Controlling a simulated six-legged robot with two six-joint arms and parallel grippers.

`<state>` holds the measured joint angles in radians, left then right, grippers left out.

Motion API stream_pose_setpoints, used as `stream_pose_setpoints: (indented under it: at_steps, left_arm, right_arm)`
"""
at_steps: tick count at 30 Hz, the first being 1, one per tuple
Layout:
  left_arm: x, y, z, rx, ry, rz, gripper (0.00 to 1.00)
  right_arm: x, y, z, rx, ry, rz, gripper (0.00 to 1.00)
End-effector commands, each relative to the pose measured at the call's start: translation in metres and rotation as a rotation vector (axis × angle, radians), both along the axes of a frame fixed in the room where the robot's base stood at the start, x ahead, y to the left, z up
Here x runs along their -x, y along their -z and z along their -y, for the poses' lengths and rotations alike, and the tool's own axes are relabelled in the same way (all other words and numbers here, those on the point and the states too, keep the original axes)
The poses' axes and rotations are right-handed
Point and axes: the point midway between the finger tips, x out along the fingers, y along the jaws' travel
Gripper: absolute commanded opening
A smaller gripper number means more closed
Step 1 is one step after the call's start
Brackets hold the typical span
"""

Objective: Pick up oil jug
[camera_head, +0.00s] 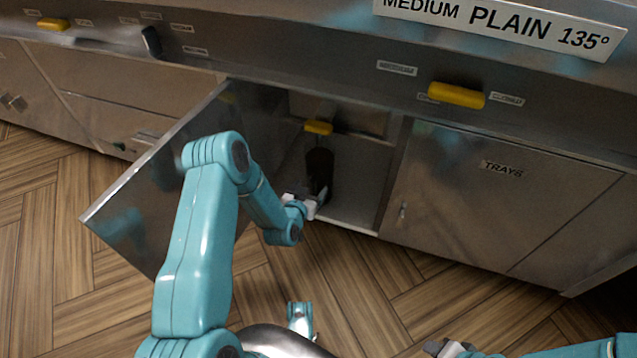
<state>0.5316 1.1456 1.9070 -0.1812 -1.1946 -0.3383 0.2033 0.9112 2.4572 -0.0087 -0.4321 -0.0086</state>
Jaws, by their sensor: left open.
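A dark upright container, which looks like the oil jug (319,168), stands inside the open cabinet (352,205). A yellow piece (318,127) shows right above it; I cannot tell whether it is part of the jug. My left gripper (314,203) is open at the cabinet's front, low beside the jug. The jug's lower part is partly hidden by the gripper, and I cannot tell whether they touch. My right gripper (447,348) is at the bottom edge, partly cut off, away from the cabinet.
The open cabinet door (150,195) swings out to the left, behind my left arm. A closed door labelled TRAYS (490,195) is to the right. Yellow handles (456,95) stick out from the panel above.

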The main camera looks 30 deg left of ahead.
Motion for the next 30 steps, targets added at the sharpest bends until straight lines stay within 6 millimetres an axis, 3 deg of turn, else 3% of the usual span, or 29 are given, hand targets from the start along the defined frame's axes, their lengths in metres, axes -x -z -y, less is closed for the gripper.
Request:
stream_pose_setpoints:
  at_steps: [1,6,13,20,21,30]
  left_arm:
    - [-0.009,0.010,-0.001,-0.001,0.001,0.003,0.79]
    - [-0.024,0.013,-0.005,0.000,0.000,0.000,0.79]
    - [-0.024,0.012,-0.005,0.000,0.000,-0.001,0.79]
    - [-0.024,0.012,-0.005,0.000,0.000,-0.001,0.04]
    - [-0.024,0.012,-0.005,0.000,0.000,-0.001,0.00]
    - [-0.024,0.012,-0.005,-0.001,0.001,0.000,0.00]
  right_arm:
    - [-0.005,0.013,0.001,0.004,0.003,0.016,0.43]
    - [-0.011,0.017,0.002,0.008,0.005,0.038,0.43]
    - [-0.012,0.016,0.002,0.008,0.005,0.040,0.43]
    - [-0.012,0.016,0.002,0.008,0.006,0.040,0.43]
    - [-0.012,0.016,0.002,0.008,0.006,0.040,0.43]
    - [-0.011,0.016,0.002,0.008,0.006,0.039,0.43]
